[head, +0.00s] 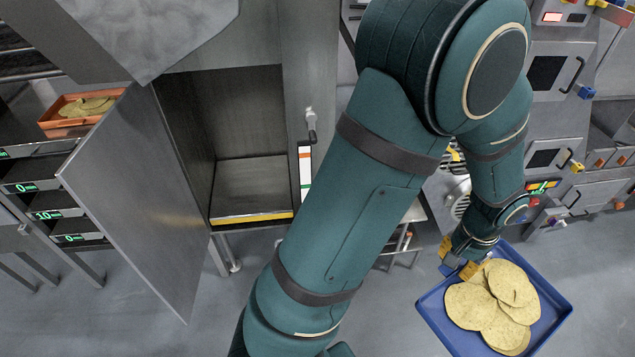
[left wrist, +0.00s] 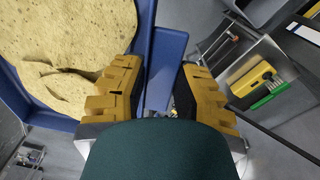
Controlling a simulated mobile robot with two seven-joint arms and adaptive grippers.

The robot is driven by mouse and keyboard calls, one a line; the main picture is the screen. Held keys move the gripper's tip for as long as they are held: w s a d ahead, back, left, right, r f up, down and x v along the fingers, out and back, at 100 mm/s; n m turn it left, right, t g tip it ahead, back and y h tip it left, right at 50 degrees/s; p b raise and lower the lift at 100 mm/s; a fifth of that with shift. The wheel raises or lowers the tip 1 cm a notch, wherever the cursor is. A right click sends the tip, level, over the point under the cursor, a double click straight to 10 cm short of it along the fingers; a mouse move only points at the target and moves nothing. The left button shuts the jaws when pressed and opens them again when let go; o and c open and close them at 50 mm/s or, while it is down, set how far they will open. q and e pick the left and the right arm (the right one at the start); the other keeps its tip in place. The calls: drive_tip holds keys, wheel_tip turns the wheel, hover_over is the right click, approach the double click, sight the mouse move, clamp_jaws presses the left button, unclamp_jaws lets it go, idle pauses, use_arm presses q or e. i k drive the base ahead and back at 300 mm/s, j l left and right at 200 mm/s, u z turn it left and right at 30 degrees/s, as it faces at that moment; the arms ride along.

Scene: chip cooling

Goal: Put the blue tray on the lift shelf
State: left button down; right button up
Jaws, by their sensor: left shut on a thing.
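The blue tray (head: 555,303) holds several round yellowish chips (head: 490,305) and is at the lower right of the head view. My left gripper (head: 457,262) has yellow fingers and is shut on the tray's upper-left edge, holding it above the floor. In the left wrist view the tray's blue tab (left wrist: 163,68) is between the fingers of the gripper (left wrist: 160,95), with chips (left wrist: 65,50) to the left. An open steel compartment, apparently the lift, has a shelf (head: 252,187) with a yellow front edge; the shelf looks empty. My right gripper is out of view.
The compartment's steel door (head: 135,185) stands open to the left. A rack with lit displays at far left holds an orange tray (head: 62,125) of chips. Machines with handles line the right side.

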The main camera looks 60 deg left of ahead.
sight(251, 192)
drive_tip(key=u, duration=1.3)
drive_tip(key=i+j+u, duration=0.15)
drive_tip(key=u, duration=0.3)
drive_tip(key=i+j, duration=0.15)
drive_tip(key=i, duration=0.25)
drive_tip(key=i+j, duration=0.1)
drive_tip(key=i, duration=0.3)
